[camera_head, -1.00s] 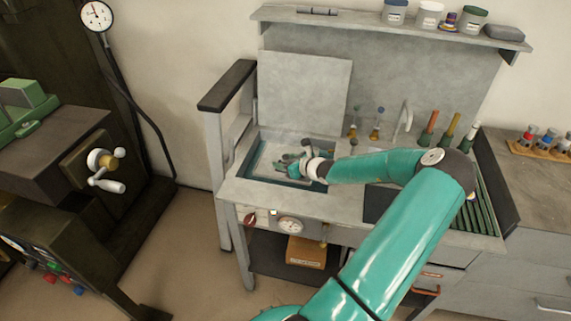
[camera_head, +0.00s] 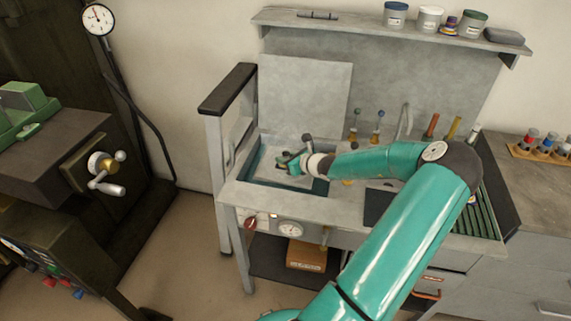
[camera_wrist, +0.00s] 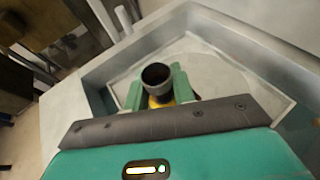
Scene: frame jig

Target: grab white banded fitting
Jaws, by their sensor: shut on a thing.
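In the wrist view, a grey round fitting (camera_wrist: 157,76) with a dark open mouth and a yellow part below it stands between the green fingers of my gripper (camera_wrist: 157,90). The fingers are shut on it, one on each side. Its lower part is hidden by the fingers and the gripper body, and I cannot make out a white band. In the head view, my gripper (camera_head: 292,162) is over the sunken basin (camera_head: 256,163) of the grey bench. The fitting is too small there to tell clearly.
A grey panel (camera_head: 303,100) leans behind the basin. Bottles with thin stems (camera_head: 377,125), a curved tap (camera_head: 405,120) and upright handled tools (camera_head: 452,128) stand to the right. A shelf (camera_head: 350,27) with jars (camera_head: 430,17) runs above. The basin's rim surrounds my gripper.

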